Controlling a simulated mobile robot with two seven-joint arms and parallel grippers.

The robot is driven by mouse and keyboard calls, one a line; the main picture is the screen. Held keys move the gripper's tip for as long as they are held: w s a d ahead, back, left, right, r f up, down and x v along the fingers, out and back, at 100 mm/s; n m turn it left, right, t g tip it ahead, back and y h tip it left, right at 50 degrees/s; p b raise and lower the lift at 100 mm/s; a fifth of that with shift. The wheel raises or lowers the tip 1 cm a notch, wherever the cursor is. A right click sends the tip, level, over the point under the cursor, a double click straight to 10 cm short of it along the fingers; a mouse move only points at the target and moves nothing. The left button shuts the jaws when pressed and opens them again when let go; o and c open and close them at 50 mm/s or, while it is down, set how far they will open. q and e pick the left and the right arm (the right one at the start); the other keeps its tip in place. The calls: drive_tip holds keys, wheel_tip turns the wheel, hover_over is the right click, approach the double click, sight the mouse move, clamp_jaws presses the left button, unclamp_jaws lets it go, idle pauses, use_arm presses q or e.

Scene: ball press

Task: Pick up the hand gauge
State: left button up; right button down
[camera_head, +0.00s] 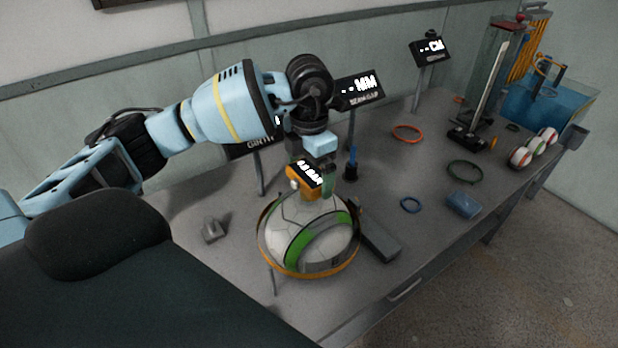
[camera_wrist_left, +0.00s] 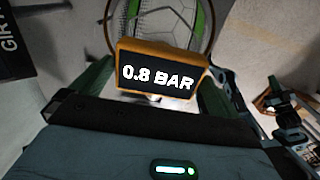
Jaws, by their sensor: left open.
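The hand gauge (camera_head: 304,178) is a small orange box with a dark display. It sits at the top of a white and green ball (camera_head: 285,238). In the left wrist view the gauge (camera_wrist_left: 160,72) reads 0.8 BAR, with the ball (camera_wrist_left: 165,18) behind it. My left gripper (camera_head: 314,180) is directly over the ball at the gauge. Its green fingers are open, one on each side of the gauge; contact with the gauge cannot be made out. My right gripper is not in view.
An orange ring (camera_head: 318,274) surrounds the ball. A grey block (camera_head: 213,231) lies left and a dark bar (camera_head: 377,238) right of it. Display stands (camera_head: 360,90) rise behind. Loose rings (camera_head: 408,133), a blue box (camera_head: 463,204) and small balls (camera_head: 535,147) lie further right.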

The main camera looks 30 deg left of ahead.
sight(309, 172)
use_arm(q)
drive_tip(key=shift+w+f, duration=0.15)
drive_tip(key=shift+f, duration=1.4)
drive_tip(key=c, duration=0.9)
drive_tip(key=shift+o, duration=0.2)
drive_tip(key=shift+r, duration=5.05)
